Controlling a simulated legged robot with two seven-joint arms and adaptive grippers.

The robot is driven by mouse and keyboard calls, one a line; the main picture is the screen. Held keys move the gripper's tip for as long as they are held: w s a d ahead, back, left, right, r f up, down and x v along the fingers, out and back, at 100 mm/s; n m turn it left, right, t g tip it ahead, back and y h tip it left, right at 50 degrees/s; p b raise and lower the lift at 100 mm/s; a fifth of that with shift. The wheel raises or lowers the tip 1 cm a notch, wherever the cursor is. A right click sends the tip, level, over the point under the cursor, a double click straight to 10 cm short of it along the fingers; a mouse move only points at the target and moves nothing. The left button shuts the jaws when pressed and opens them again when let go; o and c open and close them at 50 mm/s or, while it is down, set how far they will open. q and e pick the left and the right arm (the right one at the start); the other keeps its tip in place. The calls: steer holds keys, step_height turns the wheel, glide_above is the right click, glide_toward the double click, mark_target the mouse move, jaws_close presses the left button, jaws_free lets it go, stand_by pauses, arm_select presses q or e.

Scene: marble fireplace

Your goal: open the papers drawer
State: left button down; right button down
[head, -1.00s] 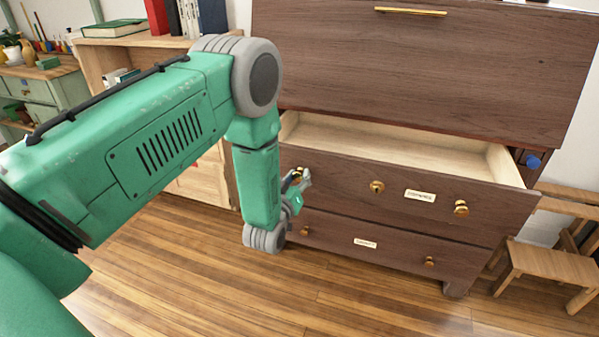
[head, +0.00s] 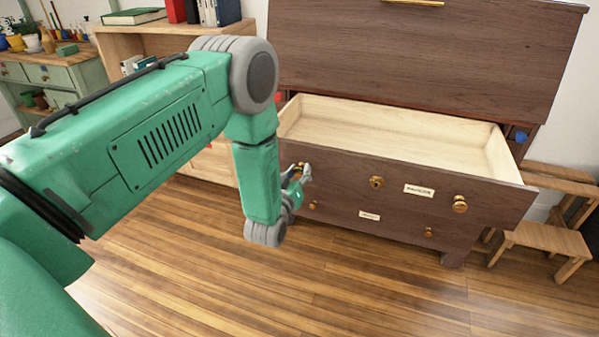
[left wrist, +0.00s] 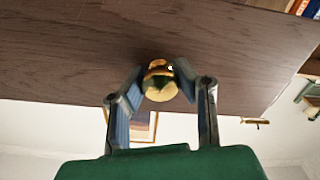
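The upper open drawer (head: 345,178) is dark wood with a pale, empty interior. Its front has a white label (head: 418,190), too small to read, a brass keyhole plate (head: 376,182) and a right brass knob (head: 460,204). My left gripper (head: 301,174) is at the drawer's left knob. In the left wrist view the brass knob (left wrist: 160,82) sits between its two fingers, which close around its sides. A lower drawer (head: 340,213) with its own label (head: 369,216) is shut. My right gripper is not in view.
The cabinet's large upper panel (head: 420,60) stands above the drawer. A wooden step stool (head: 545,240) is at the right. A pale wooden shelf (head: 150,42) with books is behind my arm. The wooden floor (head: 330,285) in front is clear.

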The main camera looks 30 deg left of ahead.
arm_select(q)
steer(key=c, duration=1.2)
jaws_free()
steer(key=shift+s+f, duration=0.1)
steer(key=shift+s, duration=0.2)
steer(key=v, duration=1.1)
steer(key=shift+s+d, duration=0.15)
steer(key=shift+d, duration=0.05)
